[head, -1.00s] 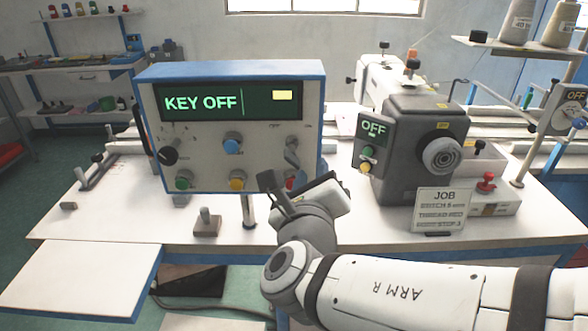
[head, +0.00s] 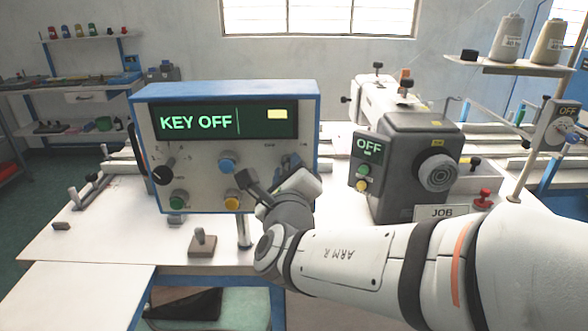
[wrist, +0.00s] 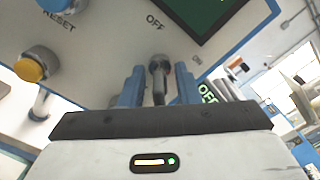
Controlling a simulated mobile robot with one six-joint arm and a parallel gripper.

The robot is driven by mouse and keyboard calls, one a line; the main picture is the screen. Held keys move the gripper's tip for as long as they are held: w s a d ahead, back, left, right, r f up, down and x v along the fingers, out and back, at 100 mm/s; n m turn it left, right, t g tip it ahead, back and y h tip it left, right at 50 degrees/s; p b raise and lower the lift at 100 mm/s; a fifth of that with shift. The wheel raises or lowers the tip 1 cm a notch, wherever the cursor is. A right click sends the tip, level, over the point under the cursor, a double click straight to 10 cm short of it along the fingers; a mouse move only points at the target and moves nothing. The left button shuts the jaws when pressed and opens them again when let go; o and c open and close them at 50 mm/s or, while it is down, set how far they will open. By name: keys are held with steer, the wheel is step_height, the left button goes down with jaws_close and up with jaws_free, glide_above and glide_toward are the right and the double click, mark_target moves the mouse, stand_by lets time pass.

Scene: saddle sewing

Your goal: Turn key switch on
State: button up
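The control box (head: 145,150) has a grey face, a blue frame and a green display (head: 197,122) reading KEY OFF. In the wrist view the metal key switch (wrist: 158,68) sticks out of the panel, between the OFF and ON labels. My gripper (wrist: 160,88) is open, with one blue finger on each side of the key and a narrow gap showing on both sides. In the head view my gripper (head: 275,185) is at the panel's lower right and mostly hides the key.
Near my gripper are a blue knob (head: 228,161) and a yellow button (head: 232,201); a black knob (head: 163,172) and green button (head: 179,200) are further left. The grey machine head (head: 405,160), with an OFF display, stands to the right, beside my arm.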

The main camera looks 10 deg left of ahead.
steer(key=shift+c, duration=0.4)
steer(key=c, duration=0.4)
steer(key=shift+d, duration=0.2)
jaws_close()
steer(key=shift+s+a, duration=0.1)
